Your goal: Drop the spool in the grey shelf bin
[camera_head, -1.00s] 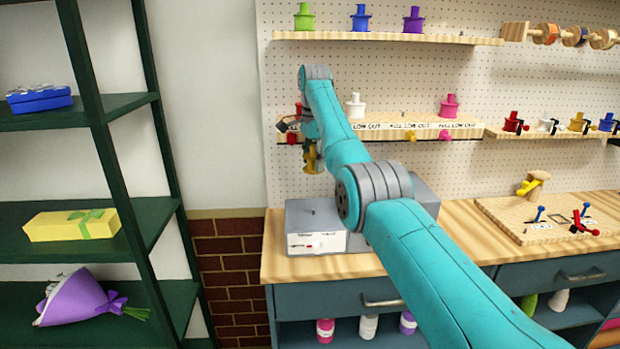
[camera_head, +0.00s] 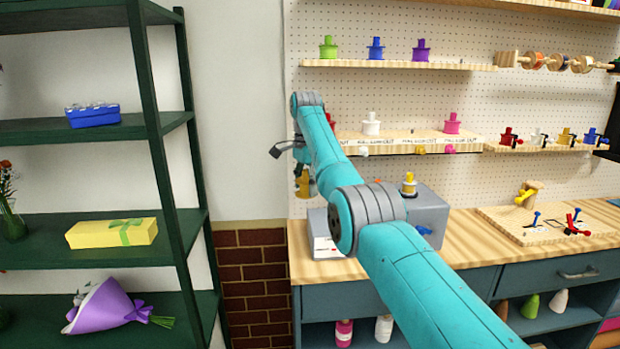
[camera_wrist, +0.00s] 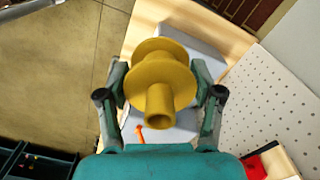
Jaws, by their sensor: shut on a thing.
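A mustard-yellow spool (camera_wrist: 160,62) with round flanges and a stub sits between the two fingers of my gripper (camera_wrist: 161,92) in the wrist view. The fingers are shut on it from both sides. I cannot pick out a grey shelf bin for certain in either view.
A dark green rack (camera_head: 90,228) with gifts and a bouquet stands left. Dark compartments (camera_wrist: 38,158) show in the wrist view.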

